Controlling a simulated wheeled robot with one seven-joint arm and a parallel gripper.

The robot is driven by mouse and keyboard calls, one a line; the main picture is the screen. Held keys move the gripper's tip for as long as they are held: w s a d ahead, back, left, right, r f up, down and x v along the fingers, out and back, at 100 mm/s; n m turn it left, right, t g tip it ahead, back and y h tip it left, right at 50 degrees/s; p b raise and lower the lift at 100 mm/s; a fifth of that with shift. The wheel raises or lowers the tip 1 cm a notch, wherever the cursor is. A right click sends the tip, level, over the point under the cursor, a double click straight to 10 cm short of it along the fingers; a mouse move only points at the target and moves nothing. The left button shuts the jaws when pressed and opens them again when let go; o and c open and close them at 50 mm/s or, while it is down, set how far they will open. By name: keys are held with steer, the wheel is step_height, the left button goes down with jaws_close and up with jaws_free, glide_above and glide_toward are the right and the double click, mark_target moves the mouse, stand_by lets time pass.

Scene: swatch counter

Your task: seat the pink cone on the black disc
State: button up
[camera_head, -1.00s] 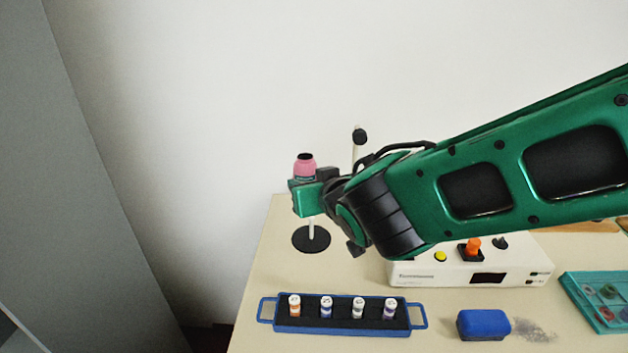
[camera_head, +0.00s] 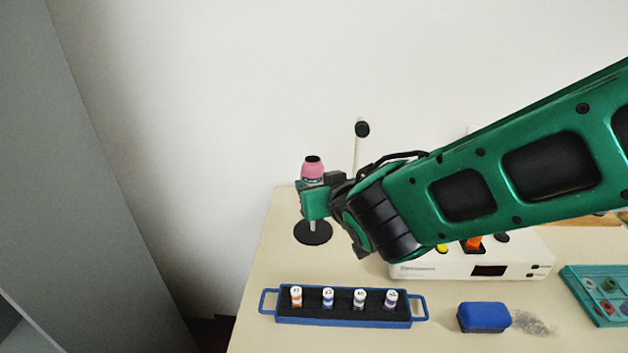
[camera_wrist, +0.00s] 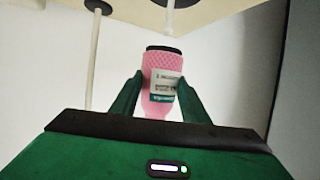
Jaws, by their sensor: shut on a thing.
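The pink cone (camera_head: 313,169) stands upright in my gripper (camera_head: 314,201), high above the table. It tapers towards a dark top end. The wrist view, where the table is at the top, shows the cone (camera_wrist: 163,66) with a white and teal label and its dark wide end facing the table. Both green fingers (camera_wrist: 160,88) press on its sides. The black disc (camera_head: 313,233) lies on the table below, with a pale pin (camera_head: 313,223) rising from it. The pin (camera_wrist: 170,20) shows just beyond the cone's wide end; I cannot tell whether they line up exactly.
A tall pale post with a black knob (camera_head: 361,129) stands behind my gripper. A white box (camera_head: 440,271) with buttons is at the right. A blue rack (camera_head: 345,320) of several vials, a blue block (camera_head: 484,317) and a teal tray (camera_head: 590,318) lie in front.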

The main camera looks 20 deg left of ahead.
steer(key=shift+f, duration=4.4)
steer(key=o, duration=1.2)
steer(key=shift+f, duration=0.1)
